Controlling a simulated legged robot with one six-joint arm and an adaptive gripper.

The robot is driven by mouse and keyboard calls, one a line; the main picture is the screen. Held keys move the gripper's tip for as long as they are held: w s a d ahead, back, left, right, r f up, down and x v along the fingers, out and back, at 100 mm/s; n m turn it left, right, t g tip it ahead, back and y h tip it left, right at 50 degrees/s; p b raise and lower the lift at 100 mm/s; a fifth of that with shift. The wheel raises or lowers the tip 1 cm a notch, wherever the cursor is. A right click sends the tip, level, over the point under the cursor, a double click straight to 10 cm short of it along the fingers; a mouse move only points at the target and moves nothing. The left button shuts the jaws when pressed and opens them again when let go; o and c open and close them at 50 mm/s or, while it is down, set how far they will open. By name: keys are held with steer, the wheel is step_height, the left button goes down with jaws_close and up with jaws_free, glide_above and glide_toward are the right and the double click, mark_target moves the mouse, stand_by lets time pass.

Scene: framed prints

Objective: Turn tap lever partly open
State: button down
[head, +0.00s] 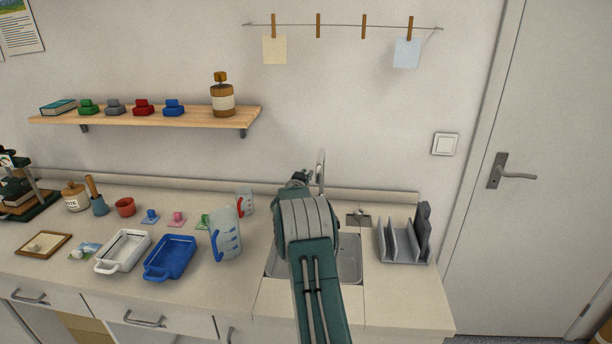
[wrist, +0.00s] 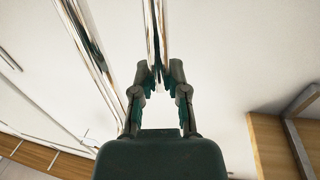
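The chrome tap (head: 320,168) rises behind the sink (head: 349,255), partly hidden by my arm. In the wrist view, a slim chrome bar, which looks like the tap lever (wrist: 157,30), runs down from the top edge to between my fingertips. A second, longer chrome tube of the tap (wrist: 92,50) slants past on the left. My gripper (wrist: 159,78) has its fingers drawn in, with the teal pads on both sides of the bar's end and seemingly touching it. In the head view my gripper (head: 301,176) is at the tap, small and partly hidden by my wrist.
A measuring jug (head: 226,236) and a red-handled cup (head: 245,203) stand left of the sink. A blue tray (head: 170,257) and white tray (head: 123,251) lie farther left. A grey rack (head: 405,240) stands right of the sink. A shelf (head: 150,119) hangs at left.

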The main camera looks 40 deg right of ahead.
steer(key=shift+a, duration=0.1)
steer(key=s+a+f+m+t+h, duration=0.2)
steer(key=s+a+h, duration=0.1)
steer(key=h, duration=0.3)
steer(key=shift+s+a+h, duration=0.3)
steer(key=shift+a, duration=0.45)
steer(key=shift+f, duration=0.1)
steer(key=c, duration=0.6)
jaws_free()
steer(key=shift+c, duration=0.2)
steer(key=shift+a, duration=0.1)
step_height(320, 180, up, 10)
